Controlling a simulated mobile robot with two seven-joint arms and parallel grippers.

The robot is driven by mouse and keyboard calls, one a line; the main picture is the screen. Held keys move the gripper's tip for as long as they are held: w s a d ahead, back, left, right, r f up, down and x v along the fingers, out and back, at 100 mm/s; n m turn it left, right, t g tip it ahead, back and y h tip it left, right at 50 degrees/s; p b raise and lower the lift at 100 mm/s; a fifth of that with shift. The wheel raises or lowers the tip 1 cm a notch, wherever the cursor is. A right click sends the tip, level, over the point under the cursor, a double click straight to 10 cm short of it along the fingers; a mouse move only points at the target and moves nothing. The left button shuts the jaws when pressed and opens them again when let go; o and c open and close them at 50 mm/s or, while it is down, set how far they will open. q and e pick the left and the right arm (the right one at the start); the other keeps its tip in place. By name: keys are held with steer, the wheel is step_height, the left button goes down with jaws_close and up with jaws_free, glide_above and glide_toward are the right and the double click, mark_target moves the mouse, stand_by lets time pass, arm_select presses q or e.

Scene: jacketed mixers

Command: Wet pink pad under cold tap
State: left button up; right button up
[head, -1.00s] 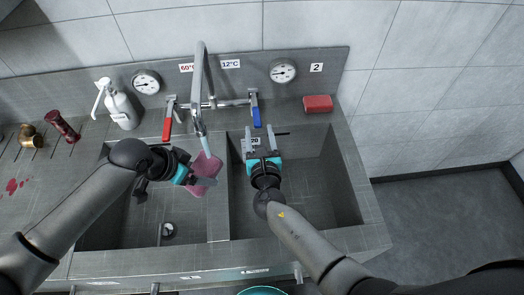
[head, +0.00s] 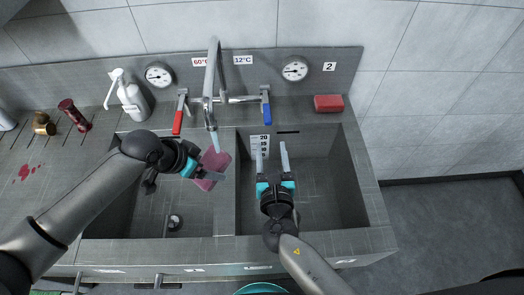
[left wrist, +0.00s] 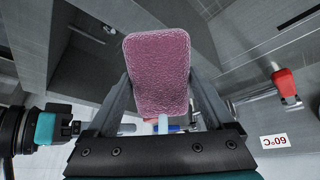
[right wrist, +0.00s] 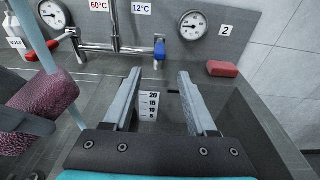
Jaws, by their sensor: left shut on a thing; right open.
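The pink pad (head: 215,160) is held over the left basin, below the spout of the tap (head: 209,85). It also shows in the left wrist view (left wrist: 158,65) and at the left edge of the right wrist view (right wrist: 45,104). My left gripper (head: 208,174) is shut on the pad. A pale blue stream of water (head: 214,142) runs from the spout down to the pad. The blue lever (head: 266,107) sits under the 12°C label (head: 243,60), the red lever (head: 180,114) under the 60°C label. My right gripper (head: 273,150) is open and empty over the right basin, apart from the blue lever.
A red sponge-like block (head: 328,103) lies on the ledge at right. A white pump bottle (head: 131,98), a dark red item (head: 73,114) and a brass fitting (head: 44,124) stand at left. A divider (head: 237,200) separates the basins. Two dials are on the back panel.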

mark_target(268, 110)
steer(key=shift+c, duration=0.2)
stand_by(0.3)
